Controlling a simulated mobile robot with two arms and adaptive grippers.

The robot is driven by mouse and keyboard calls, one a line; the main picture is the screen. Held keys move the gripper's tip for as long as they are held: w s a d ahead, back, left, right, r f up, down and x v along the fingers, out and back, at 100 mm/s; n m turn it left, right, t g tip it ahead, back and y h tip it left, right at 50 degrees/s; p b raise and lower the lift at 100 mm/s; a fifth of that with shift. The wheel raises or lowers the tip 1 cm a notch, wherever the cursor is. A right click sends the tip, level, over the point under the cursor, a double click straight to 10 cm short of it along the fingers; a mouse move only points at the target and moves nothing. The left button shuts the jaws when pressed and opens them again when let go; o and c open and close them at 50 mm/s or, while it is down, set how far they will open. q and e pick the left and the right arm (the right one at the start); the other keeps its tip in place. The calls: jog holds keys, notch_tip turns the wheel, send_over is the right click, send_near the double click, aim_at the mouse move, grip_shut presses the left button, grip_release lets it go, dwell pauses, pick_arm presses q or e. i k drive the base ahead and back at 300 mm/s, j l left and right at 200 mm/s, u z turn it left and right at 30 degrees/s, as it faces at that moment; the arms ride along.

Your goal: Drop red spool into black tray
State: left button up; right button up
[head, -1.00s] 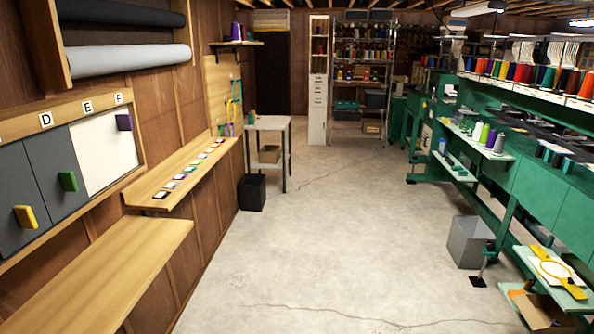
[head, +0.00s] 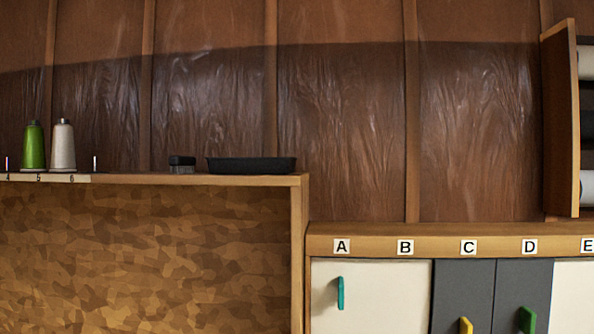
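A black tray (head: 252,165) sits on the right end of a wooden shelf top, seen nearly edge-on, so its inside is hidden. I see no red spool in the head view now. A green spool (head: 34,147) and a pale grey spool (head: 63,146) stand upright on the same shelf at the left, by the number labels 5 and 6. Neither of my grippers is in view.
A small dark block (head: 182,164) lies just left of the tray. Thin pegs stand beside the spools. Right of the shelf, lower cabinets (head: 371,297) carry letters A to E and coloured handles. A wood-panelled wall (head: 345,130) closes off the back.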

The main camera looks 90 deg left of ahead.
aim_at(230, 172)
jog(key=u, duration=1.65)
